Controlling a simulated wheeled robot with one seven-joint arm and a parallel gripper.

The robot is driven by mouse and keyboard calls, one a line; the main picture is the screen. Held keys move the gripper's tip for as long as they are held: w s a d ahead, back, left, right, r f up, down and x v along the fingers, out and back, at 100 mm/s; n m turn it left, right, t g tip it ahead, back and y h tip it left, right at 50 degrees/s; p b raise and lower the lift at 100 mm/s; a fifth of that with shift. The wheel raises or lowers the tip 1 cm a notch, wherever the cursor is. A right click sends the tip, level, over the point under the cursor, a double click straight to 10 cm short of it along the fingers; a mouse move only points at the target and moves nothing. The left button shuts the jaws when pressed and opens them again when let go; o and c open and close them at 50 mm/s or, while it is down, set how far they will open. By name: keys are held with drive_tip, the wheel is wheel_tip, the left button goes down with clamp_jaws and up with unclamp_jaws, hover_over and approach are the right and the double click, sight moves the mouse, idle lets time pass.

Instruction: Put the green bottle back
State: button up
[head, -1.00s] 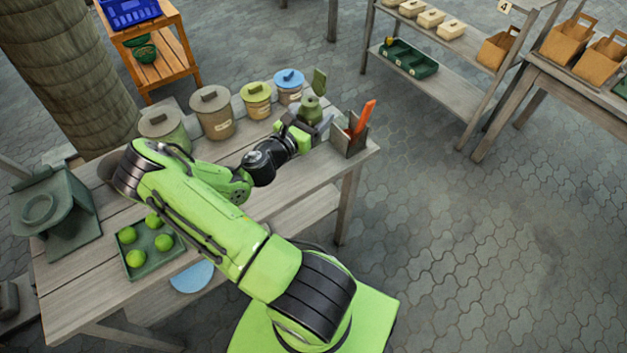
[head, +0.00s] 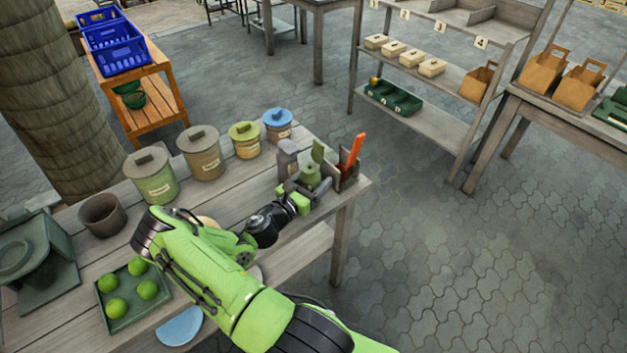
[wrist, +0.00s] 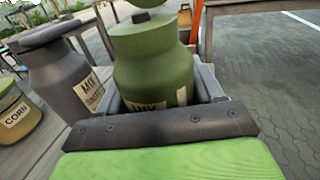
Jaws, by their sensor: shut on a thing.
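The green bottle (head: 310,176) is upright near the right end of the wooden table. In the wrist view the green bottle (wrist: 155,70) stands between my fingers, its label partly hidden by the gripper's front edge. My gripper (head: 304,188) is shut on it. I cannot tell whether its base touches the table. A grey bottle (head: 287,160) with a MIX label stands just left of it; it also shows in the wrist view (wrist: 65,80).
A box (head: 347,177) with an orange-handled tool stands close on the right, near the table's end. Lidded canisters (head: 201,155) line the back. A brown pot (head: 103,216) and a tray (head: 120,322) of green balls are at left. A shelf (head: 440,122) stands beyond.

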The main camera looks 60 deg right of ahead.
drive_tip(key=o, duration=1.1)
drive_tip(key=shift+f, duration=0.15)
